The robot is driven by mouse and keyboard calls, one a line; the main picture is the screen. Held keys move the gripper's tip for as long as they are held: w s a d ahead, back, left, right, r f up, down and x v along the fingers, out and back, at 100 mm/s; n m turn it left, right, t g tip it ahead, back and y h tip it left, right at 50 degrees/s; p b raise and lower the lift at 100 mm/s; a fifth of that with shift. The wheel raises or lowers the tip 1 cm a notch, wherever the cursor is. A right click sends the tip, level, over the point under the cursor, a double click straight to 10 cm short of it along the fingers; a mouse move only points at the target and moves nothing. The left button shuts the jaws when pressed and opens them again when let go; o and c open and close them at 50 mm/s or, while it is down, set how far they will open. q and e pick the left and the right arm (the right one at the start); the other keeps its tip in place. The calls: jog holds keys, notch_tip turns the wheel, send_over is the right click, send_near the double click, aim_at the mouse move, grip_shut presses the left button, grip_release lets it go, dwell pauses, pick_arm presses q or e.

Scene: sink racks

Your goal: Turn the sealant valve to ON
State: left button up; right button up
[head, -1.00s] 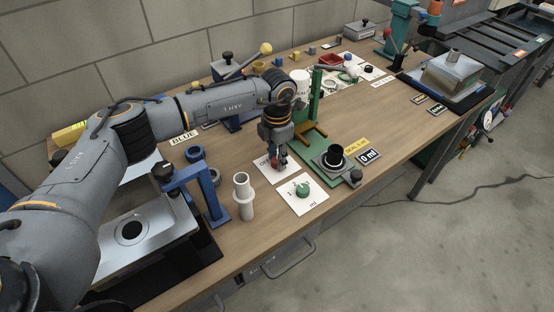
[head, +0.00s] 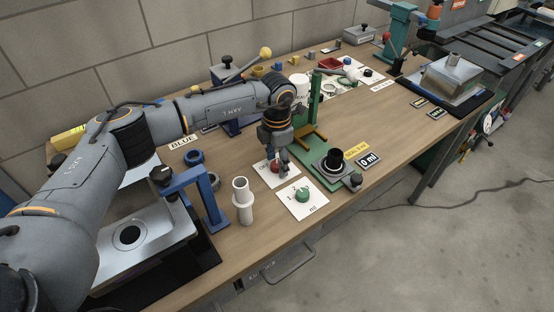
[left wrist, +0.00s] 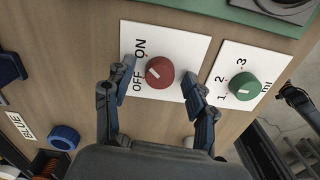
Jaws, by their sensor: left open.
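The sealant valve is a red round knob (left wrist: 159,72) on a white card (left wrist: 183,44) with OFF and ON printed at its left. A pale mark on the knob faces the labels; I cannot tell exactly which one it points at. My left gripper (left wrist: 150,90) is open, its two fingers apart with the knob between and beyond them in the left wrist view. In the head view the left gripper (head: 279,163) hangs over the card, and the red knob (head: 276,168) is partly hidden by the fingers. I cannot tell whether they touch it.
A green knob (left wrist: 243,86) on a numbered card stands right beside the valve card. A green stand (head: 311,150) with a black cup is close behind. A white cylinder (head: 242,200) and a blue bracket (head: 207,190) stand at the left.

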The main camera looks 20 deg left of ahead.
aim_at(277, 163)
pick_arm(q)
notch_tip(277, 163, up, 12)
dwell(0.6)
